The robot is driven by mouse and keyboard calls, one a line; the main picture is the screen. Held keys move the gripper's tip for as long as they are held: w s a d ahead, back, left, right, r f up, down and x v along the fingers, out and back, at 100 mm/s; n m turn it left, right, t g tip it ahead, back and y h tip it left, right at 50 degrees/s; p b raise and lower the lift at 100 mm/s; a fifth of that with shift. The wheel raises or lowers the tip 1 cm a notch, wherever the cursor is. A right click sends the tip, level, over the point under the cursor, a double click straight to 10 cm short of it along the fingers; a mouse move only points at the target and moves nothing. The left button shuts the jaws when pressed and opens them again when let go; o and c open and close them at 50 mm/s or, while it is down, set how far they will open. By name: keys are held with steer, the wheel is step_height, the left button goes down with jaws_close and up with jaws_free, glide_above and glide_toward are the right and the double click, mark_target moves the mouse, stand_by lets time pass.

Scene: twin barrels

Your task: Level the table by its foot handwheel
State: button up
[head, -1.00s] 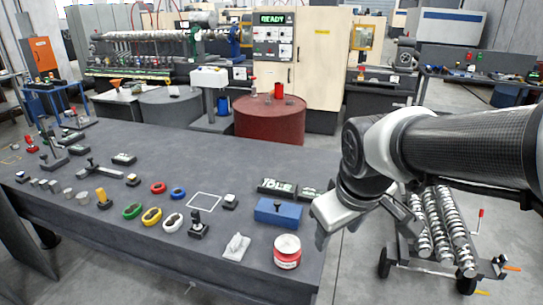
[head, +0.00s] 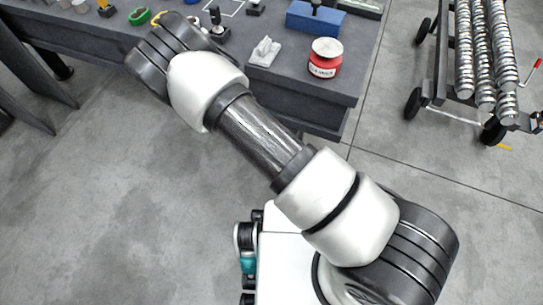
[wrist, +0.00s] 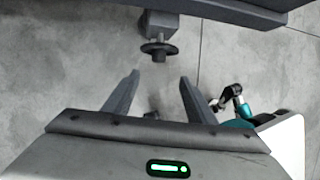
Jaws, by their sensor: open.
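The dark grey table (head: 290,82) fills the upper left of the head view, and its edge (wrist: 230,12) crosses the top of the wrist view. Below that edge, the wrist view shows a dark round handwheel (wrist: 158,48) with a short hub, under a grey block (wrist: 158,25). My gripper (wrist: 159,77) is open and empty. Its two fingers point toward the handwheel, which appears just beyond and between the fingertips, with no visible contact. In the head view my gripper is hidden behind my arm, and the handwheel does not show.
A red and white tin (head: 325,58), a grey-white block (head: 265,51) and a blue box (head: 315,18) stand near the table's right end. A wheeled cart with ribbed metal shafts (head: 484,60) stands to the right. The concrete floor in front of the table is clear.

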steer(key=shift+n, duration=0.4)
steer(key=b+x, duration=0.1)
steer(key=x, duration=0.5)
steer(key=b+x, duration=0.2)
steer(key=x, duration=0.4)
steer(key=b+x, duration=0.2)
steer(key=x, duration=0.5)
steer(key=shift+s+a+f, duration=0.2)
steer(key=shift+s+a, duration=0.15)
steer(key=shift+s, duration=0.05)
steer(key=c, duration=1)
steer(key=shift+c, duration=0.2)
steer(key=shift+d+r+y, duration=0.1)
steer(key=shift+d+y, duration=0.05)
steer(key=shift+y, duration=0.15)
